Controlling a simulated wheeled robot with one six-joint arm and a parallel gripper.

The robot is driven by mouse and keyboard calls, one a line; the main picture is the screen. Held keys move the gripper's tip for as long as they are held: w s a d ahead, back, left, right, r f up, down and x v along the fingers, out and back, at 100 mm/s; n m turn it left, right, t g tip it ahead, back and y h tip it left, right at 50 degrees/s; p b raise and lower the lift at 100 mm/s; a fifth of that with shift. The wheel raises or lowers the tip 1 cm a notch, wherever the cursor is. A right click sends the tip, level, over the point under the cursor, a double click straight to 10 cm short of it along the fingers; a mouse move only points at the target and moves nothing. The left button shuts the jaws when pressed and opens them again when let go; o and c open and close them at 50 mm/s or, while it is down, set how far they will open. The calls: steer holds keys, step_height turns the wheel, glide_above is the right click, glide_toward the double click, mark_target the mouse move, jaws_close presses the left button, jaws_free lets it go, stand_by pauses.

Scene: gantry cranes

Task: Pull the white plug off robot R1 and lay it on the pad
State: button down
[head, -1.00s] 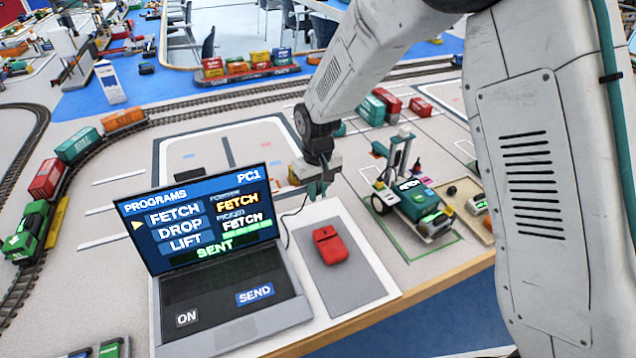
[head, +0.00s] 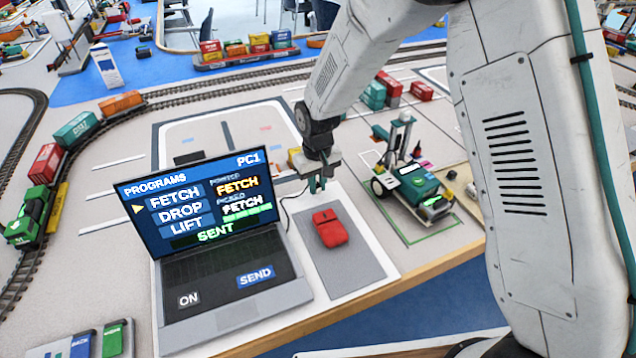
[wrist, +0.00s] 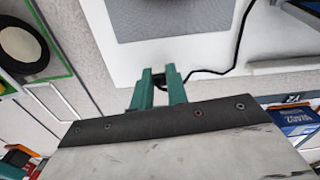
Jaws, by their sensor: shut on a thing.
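My gripper (head: 318,184) hangs above the white board just behind the grey pad (head: 350,268). In the wrist view its green fingers (wrist: 159,82) are closed on a small dark end of a black cable (wrist: 215,72). The white plug itself is mostly hidden between the fingers, and I cannot make out its colour. The pad's edge shows ahead in the wrist view (wrist: 170,22). Robot R1 (head: 412,186), a green wheeled machine, stands to the right of my gripper, apart from it.
An open laptop (head: 215,285) stands left of the pad, its screen close to my gripper. The cable (head: 289,215) runs down beside the laptop. The table's wooden edge (head: 440,262) is in front. The front part of the pad is bare.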

steer(key=shift+f, duration=0.6)
stand_by(0.5)
steer(key=c, duration=1.3)
jaws_free()
steer(key=shift+r, duration=0.1)
step_height(320, 180, up, 8)
steer(key=shift+f, duration=0.15)
steer(key=s+d+r+m, duration=0.1)
steer(key=s+d+r, duration=0.6)
steer(key=s, duration=0.3)
steer(key=s+d+r+m+t, duration=0.1)
steer(key=s+d+r+m, duration=0.1)
steer(key=s+d+r, duration=0.5)
steer(key=s+d+r+m, duration=0.1)
steer(key=s+d+r, duration=0.6)
steer(key=s, duration=0.8)
steer(key=shift+s+d+r+m, duration=0.25)
steer(key=shift+m, duration=0.15)
